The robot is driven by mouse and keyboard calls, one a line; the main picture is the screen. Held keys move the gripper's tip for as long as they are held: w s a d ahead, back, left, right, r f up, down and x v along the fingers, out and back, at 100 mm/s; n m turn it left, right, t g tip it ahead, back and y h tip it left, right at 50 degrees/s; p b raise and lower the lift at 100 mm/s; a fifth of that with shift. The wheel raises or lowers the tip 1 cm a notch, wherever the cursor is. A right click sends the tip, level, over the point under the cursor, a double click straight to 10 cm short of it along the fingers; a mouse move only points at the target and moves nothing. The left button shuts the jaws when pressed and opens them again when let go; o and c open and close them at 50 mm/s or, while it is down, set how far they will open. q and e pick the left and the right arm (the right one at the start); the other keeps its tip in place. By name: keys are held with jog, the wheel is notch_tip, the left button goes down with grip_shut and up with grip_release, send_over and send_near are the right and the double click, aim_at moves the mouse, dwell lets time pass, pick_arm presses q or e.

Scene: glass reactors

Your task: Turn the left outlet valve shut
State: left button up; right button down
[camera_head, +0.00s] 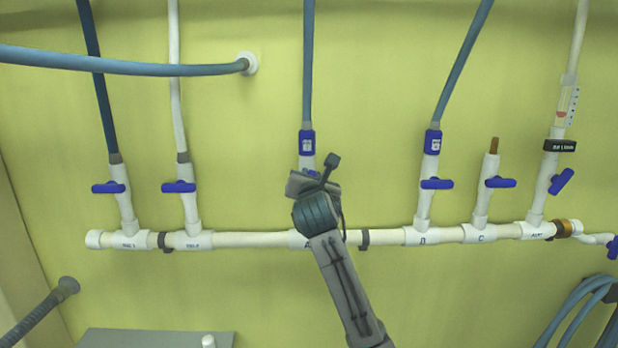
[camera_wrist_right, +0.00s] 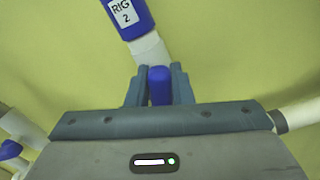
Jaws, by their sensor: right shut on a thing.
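My right gripper (camera_head: 316,184) is at the valve on the branch labelled A, in the middle of the white pipe. It hides that valve and its handle in the head view. In the right wrist view the fingers (camera_wrist_right: 159,86) are shut on a blue valve handle (camera_wrist_right: 160,88), one finger on each side. The handle looks lined up with the fingers; its angle to the pipe is hard to tell. A blue connector labelled RIG 2 (camera_wrist_right: 127,14) sits above it and also shows in the head view (camera_head: 307,143). My left gripper is not in view.
Other blue handles lie across their branches: two at left (camera_head: 108,188) (camera_head: 179,187), one on B (camera_head: 437,184), one on C (camera_head: 500,182). A tilted handle (camera_head: 562,181) is at right. A blue hose (camera_head: 130,67) crosses the upper left. The wall (camera_head: 380,100) beside the gripper is clear.

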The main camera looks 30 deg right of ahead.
jog(key=m, duration=0.3)
jog(key=shift+s+d+f+m, duration=0.2)
jog(key=shift+d+f+m, duration=0.1)
jog(key=shift+m, duration=0.1)
jog(key=shift+s+d+f+m+b, duration=0.15)
jog(key=shift+f+m+b, duration=0.15)
jog(key=shift+m, duration=1.4)
jog(key=shift+d+f+m+b, duration=0.15)
jog(key=shift+f+m, duration=0.2)
jog(key=shift+m, duration=1.35)
jog(key=shift+s+d+f+m+b, duration=0.1)
jog(key=shift+f+m+b, duration=0.2)
jog(key=shift+m, duration=1.7)
jog(key=c, duration=1.3)
grip_release()
